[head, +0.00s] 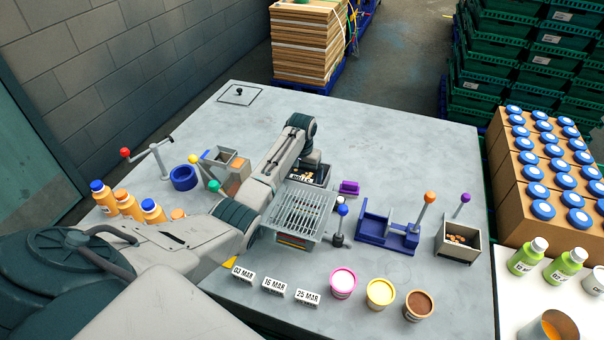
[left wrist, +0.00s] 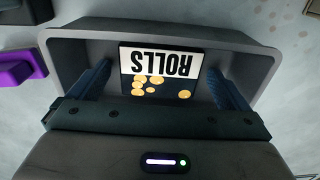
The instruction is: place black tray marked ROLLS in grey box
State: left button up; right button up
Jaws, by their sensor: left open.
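The black tray marked ROLLS (left wrist: 185,92) lies inside the grey box (left wrist: 240,68) in the left wrist view, its lettering upside down and round golden rolls pictured below it. In the head view the grey box (head: 326,178) stands in mid-table behind the wire rack, and part of the tray (head: 300,177) shows in it. My left gripper (left wrist: 159,72) reaches down into the box, with one blue finger on each side of the tray. The fingers are open, with gaps to the tray. In the head view my left arm hides much of the box. My right gripper is not in view.
A purple block (head: 349,187) stands just right of the box. A wire rack (head: 299,211) stands close in front. A blue fixture (head: 388,232) and another grey bin (head: 459,243) with a purple-knobbed lever are to the right. The table's back right is clear.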

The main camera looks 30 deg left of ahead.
aim_at(302, 177)
pick_arm(q)
jog(key=shift+r, duration=0.1)
notch_tip(302, 177, up, 12)
jog(key=b, duration=0.4)
jog(key=shift+s, duration=0.15)
dwell(0.3)
